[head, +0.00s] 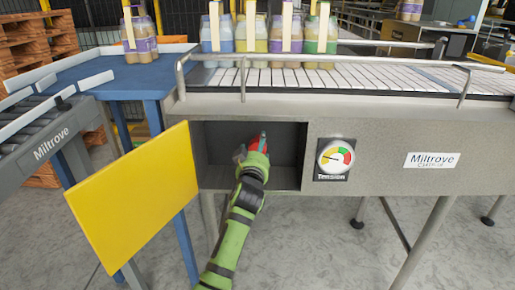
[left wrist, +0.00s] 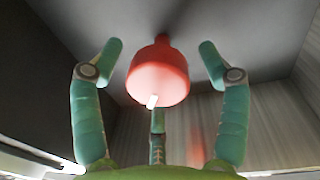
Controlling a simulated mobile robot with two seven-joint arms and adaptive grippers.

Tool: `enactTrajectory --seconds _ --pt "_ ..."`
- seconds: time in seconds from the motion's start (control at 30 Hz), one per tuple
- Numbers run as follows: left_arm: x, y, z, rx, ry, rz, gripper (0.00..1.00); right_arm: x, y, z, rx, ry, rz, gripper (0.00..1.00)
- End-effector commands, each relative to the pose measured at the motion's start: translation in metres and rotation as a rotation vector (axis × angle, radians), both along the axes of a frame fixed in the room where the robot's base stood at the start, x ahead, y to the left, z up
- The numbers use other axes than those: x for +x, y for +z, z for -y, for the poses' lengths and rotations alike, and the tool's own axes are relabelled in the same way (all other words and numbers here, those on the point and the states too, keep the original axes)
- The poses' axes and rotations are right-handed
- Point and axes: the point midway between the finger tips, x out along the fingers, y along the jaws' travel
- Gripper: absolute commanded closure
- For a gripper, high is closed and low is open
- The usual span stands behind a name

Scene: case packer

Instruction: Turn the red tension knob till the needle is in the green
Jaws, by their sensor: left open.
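The red tension knob (left wrist: 158,73) hangs in the middle of the left wrist view, with a white mark on its lower edge. My left gripper (left wrist: 160,58) is open, with a green finger on each side of the knob and a third below. The side fingers stand apart from it. In the head view my left gripper (head: 254,149) reaches into the open recess and hides most of the knob. The tension gauge (head: 335,158) is on the panel to the right. Its needle seems to point left, at the pale part, away from the green. My right gripper is not in view.
The yellow door (head: 130,205) stands open left of the recess (head: 286,178). A conveyor with a metal rail (head: 320,50) runs above, carrying several bottle packs (head: 255,35). A blue table (head: 140,78) stands at the left.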

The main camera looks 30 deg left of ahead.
Motion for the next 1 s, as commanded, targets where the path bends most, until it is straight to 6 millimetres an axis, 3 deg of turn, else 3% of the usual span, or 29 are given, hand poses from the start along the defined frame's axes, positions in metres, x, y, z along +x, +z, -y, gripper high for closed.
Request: enactTrajectory --seconds 0.27,0.3,0.43,1.0 --pt "0.002 0.000 -0.001 0.000 0.000 -0.001 0.24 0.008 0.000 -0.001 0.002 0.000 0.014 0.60" --pt "0.002 0.000 -0.001 0.000 0.000 -0.001 0.28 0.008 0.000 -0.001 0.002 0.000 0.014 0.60" --pt "0.002 0.000 -0.001 0.000 -0.001 -0.001 0.80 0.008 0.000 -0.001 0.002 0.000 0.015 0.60" --pt "0.002 0.003 -0.001 0.092 0.000 -0.057 0.81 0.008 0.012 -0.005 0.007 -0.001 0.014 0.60"
